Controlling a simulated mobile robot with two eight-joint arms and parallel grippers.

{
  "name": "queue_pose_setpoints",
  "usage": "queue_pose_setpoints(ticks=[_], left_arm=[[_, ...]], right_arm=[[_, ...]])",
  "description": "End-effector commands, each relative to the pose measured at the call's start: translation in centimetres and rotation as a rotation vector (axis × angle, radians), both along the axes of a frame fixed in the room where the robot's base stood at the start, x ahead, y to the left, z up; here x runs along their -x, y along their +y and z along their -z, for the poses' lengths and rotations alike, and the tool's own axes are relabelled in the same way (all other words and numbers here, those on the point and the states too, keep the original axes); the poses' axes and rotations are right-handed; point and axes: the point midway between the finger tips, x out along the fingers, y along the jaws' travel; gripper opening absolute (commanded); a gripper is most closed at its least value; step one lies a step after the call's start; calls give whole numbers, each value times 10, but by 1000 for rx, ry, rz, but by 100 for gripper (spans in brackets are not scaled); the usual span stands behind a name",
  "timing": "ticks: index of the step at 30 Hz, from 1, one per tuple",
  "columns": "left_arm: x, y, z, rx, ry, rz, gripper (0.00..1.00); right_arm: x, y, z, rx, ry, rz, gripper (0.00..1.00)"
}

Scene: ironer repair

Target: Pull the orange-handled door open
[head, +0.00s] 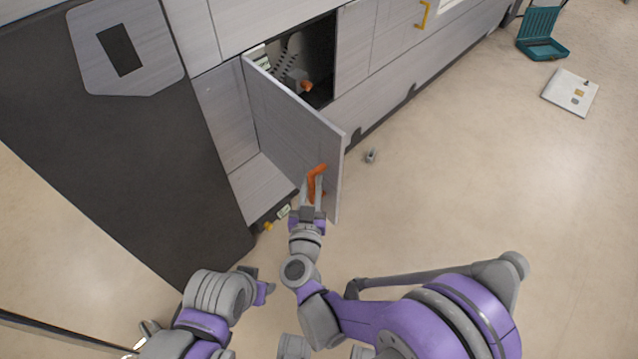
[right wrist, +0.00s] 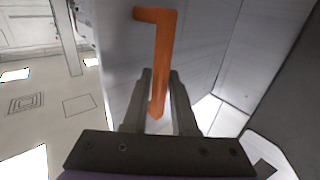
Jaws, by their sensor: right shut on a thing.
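The orange-handled door (head: 290,125) is a grey panel that stands swung out from the machine, with the dark inside of the cabinet showing behind it. Its orange handle (head: 314,182) is on the face toward me, near the free edge. My right gripper (head: 312,190) is at the handle, and in the right wrist view its dark fingers lie on both sides of the lower part of the orange handle (right wrist: 160,65). It is shut on the handle. My left arm is folded at the lower left, and its fingers cannot be made out.
The open cabinet (head: 318,60) shows dark parts and an orange piece. A dark grey machine end (head: 110,160) stands to the left. A small grey object (head: 371,156) lies on the floor right of the door. A white panel (head: 571,93) and a teal item (head: 541,35) are farther right. Floor between is clear.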

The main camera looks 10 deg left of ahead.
Motion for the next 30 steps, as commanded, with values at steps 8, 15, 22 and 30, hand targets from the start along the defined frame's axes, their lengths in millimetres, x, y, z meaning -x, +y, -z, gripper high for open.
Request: queue_pose_setpoints(ticks=[8,15,22,30], left_arm=[[0,0,-1,0,0,0,50],[0,0,-1,0,0,0,50],[0,0,-1,0,0,0,50],[0,0,-1,0,0,0,50]], right_arm=[[2,9,-1,0,-1,9,0],[2,9,-1,1,-2,11,0],[2,9,-1,0,-1,11,37],[2,8,0,0,-1,12,45]])
